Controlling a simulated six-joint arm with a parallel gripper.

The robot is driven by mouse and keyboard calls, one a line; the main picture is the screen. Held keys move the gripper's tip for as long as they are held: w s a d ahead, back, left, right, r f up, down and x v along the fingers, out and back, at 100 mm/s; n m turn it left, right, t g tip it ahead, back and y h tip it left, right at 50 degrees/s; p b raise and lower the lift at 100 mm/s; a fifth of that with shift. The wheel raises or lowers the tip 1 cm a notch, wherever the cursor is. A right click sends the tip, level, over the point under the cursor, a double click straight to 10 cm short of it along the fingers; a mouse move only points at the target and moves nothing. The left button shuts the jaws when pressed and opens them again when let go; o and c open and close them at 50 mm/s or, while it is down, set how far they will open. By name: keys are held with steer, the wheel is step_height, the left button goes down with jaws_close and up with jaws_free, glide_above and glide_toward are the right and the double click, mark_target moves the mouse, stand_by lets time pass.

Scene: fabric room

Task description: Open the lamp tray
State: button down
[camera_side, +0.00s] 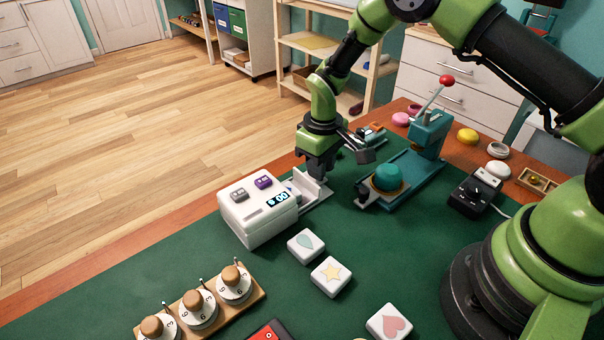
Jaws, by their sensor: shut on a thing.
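A white box (258,212) with a grey button, a purple button and a small lit display stands near the far edge of the green mat. A pale tray (312,192) sticks out from the box's right side, low on the mat. I take this for the lamp tray; its inside is partly hidden. My gripper (318,174) points down at the tray's far end and is shut on its end part, which the fingers mostly hide.
A teal press (415,165) with a red-knobbed lever stands close to the right of my gripper. White tiles (331,277) with shapes lie in front of the box. A wooden board (203,305) with several numbered dials is at the front left. The mat between them is clear.

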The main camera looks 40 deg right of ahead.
steer(key=d, duration=0.4)
steer(key=shift+a, duration=0.1)
steer(key=c, duration=1.3)
jaws_free()
steer(key=shift+o, duration=0.2)
step_height(320, 180, up, 10)
steer(key=shift+r, duration=0.1)
